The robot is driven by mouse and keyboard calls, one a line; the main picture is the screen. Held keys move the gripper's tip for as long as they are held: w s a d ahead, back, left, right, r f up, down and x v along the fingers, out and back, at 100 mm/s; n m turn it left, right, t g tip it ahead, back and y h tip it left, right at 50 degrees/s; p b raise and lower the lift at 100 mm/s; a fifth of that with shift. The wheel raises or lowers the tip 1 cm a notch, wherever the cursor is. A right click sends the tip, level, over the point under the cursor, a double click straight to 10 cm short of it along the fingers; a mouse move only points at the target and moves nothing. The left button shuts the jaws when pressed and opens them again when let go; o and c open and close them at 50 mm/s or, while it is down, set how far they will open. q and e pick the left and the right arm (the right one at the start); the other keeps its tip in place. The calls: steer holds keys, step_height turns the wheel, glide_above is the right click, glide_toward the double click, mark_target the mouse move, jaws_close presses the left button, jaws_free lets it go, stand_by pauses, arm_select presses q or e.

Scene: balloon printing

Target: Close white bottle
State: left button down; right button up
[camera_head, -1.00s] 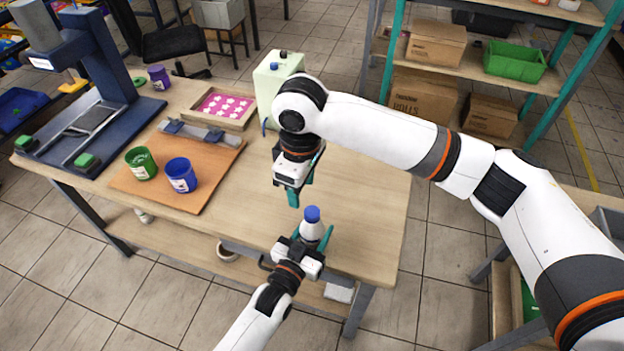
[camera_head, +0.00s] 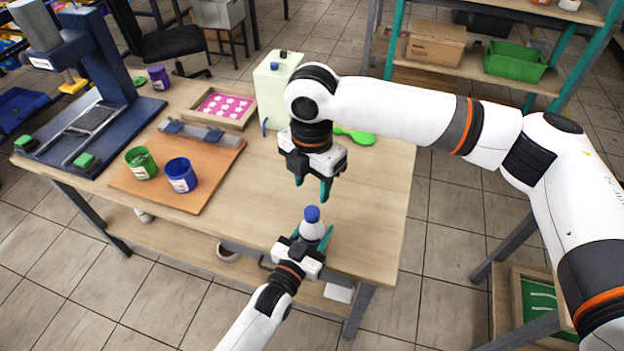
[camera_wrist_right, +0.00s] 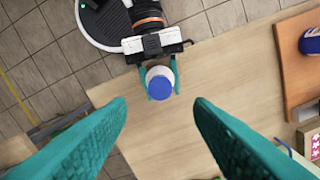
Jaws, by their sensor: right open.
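The white bottle (camera_head: 311,229) with its blue cap (camera_head: 312,214) stands upright near the front edge of the wooden table (camera_head: 370,210). The cap sits on top of the bottle; whether it is tight cannot be told. My left gripper (camera_head: 313,242) is shut on the bottle, one teal finger on each side. My right gripper (camera_head: 312,190) is open and empty, above and behind the bottle, fingers pointing down. In the right wrist view the blue cap (camera_wrist_right: 160,88) shows beyond the gap between the open fingers (camera_wrist_right: 160,105), apart from them.
A pale canister (camera_head: 272,95) and a green scoop (camera_head: 358,136) are behind my right gripper. A brown board (camera_head: 150,195) holds a green cup (camera_head: 141,163) and a blue cup (camera_head: 180,175) at the left. The table right of the bottle is clear.

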mark_target(312, 211)
steer(key=shift+f, duration=0.1)
steer(key=shift+f, duration=3.95)
steer(key=shift+c, duration=0.4)
steer(key=c, duration=0.9)
steer(key=shift+m, duration=1)
steer(key=o, duration=1.1)
steer(key=shift+r, duration=0.1)
step_height(312, 211, up, 12)
steer(key=shift+f, duration=0.1)
